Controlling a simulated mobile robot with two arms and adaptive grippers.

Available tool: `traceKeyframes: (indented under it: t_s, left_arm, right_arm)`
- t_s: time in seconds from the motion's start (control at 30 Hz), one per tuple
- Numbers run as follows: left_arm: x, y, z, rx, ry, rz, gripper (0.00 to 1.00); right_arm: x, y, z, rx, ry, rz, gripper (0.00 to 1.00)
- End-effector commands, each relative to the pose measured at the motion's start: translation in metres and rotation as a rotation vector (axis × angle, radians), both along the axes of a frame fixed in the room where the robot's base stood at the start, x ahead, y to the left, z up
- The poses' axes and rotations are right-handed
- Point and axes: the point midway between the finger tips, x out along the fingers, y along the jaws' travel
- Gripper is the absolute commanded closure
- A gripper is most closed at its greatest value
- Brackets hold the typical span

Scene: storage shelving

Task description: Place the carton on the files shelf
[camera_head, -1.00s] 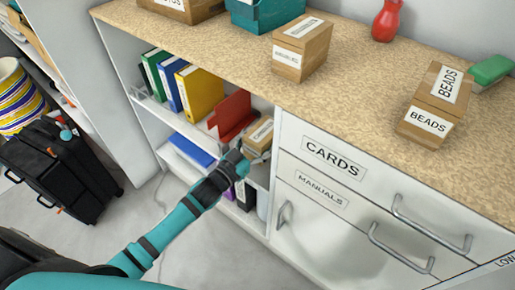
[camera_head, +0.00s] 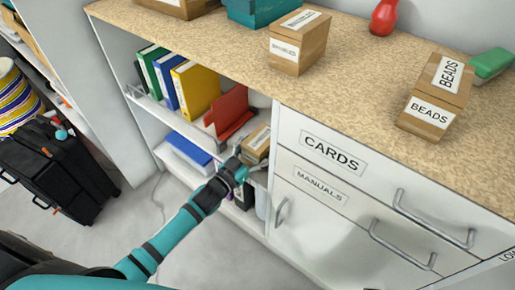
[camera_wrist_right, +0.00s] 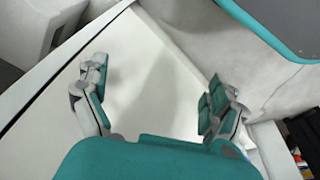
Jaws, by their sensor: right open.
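A small brown carton (camera_head: 257,143) with a white label sits on the middle shelf (camera_head: 181,124) of the open cabinet. It is right of a red file holder (camera_head: 229,111), beside the cabinet's inner right wall. In the right wrist view my right gripper (camera_wrist_right: 156,96) is open and empty, over a pale surface. The right gripper does not show in the head view.
Green, blue and yellow binders (camera_head: 194,86) stand left of the red holder. A blue item (camera_head: 190,150) lies on the lower shelf. The worktop holds several boxes, including the beads box (camera_head: 435,97). Drawers (camera_head: 335,154) flank the opening. Black cases (camera_head: 55,170) stand at left.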

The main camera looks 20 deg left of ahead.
Motion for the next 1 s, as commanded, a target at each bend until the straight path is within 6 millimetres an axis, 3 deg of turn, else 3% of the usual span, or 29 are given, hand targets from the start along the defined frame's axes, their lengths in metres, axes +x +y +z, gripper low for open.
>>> traceKeyframes:
  t_s: [0.1,0.47,1.0]
  left_arm:
    - [0.0,0.0,0.0,0.0,0.0,0.0,0.04]
    - [0.0,0.0,0.004,0.0,-0.001,0.0,0.04]
    - [-0.096,0.036,0.002,0.0,0.003,0.001,0.04]
  right_arm:
    - [0.0,0.0,-0.001,0.0,0.002,0.0,0.05]
    - [0.0,0.0,0.001,0.0,-0.001,0.0,0.05]
    - [-0.008,0.0,-0.05,-0.002,0.028,0.005,0.05]
